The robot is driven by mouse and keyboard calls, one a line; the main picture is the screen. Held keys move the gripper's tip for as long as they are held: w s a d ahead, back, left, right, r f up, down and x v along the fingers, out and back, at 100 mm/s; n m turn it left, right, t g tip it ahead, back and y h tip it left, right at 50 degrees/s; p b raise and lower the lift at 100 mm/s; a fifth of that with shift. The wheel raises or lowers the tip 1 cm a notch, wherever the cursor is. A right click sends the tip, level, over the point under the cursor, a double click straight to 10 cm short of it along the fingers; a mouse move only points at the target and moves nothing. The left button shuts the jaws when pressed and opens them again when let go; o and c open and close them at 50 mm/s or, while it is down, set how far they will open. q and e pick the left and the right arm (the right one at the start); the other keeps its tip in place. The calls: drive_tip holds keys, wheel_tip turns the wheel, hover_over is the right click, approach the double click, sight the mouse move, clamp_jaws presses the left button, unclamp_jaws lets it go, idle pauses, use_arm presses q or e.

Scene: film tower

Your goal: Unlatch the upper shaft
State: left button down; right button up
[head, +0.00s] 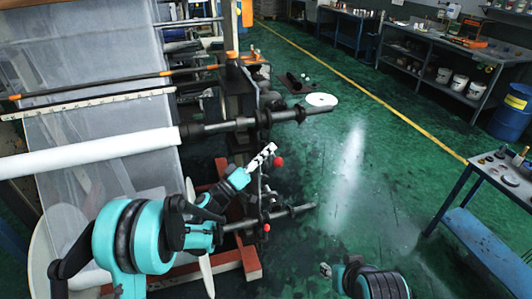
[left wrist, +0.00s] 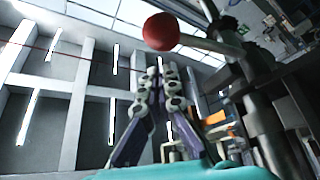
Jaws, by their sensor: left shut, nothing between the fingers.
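The upper shaft (head: 285,116) is a dark bar sticking out to the right from the film tower, in line with a white roll (head: 90,152). Below it a red ball knob (head: 278,161) sits on a lever. My left gripper (head: 270,149) is under the upper shaft, just left of this knob, shut and empty. In the left wrist view the red knob (left wrist: 161,31) on its grey rod shows above the closed fingers (left wrist: 160,85); I cannot tell whether they touch. My right gripper (head: 326,270) is low in the head view, its jaws unclear.
A lower shaft (head: 290,211) with another red knob (head: 266,228) lies below my left gripper. A red base beam (head: 225,275) lies on the floor. The green floor to the right is open, up to a blue-legged table (head: 480,235).

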use_arm(q)
drive_tip(key=shift+s+d+f+b, duration=0.1)
drive_tip(key=shift+s+f+b, duration=0.2)
drive_tip(key=shift+f+b, duration=0.3)
drive_tip(key=shift+s+d+f+b, duration=0.1)
drive_tip(key=shift+s+f+b, duration=0.25)
drive_tip(key=shift+f, duration=0.3)
drive_tip(key=shift+f, duration=0.1)
wheel_tip(320, 180, up, 4)
drive_tip(key=w+a+p, duration=0.1)
drive_tip(key=p, duration=0.2)
drive_tip(key=w+f+v, duration=0.1)
drive_tip(key=v, duration=0.9)
drive_tip(key=shift+w+a+f, duration=0.15)
drive_tip(key=shift+w+a, duration=0.2)
drive_tip(key=shift+a, duration=0.1)
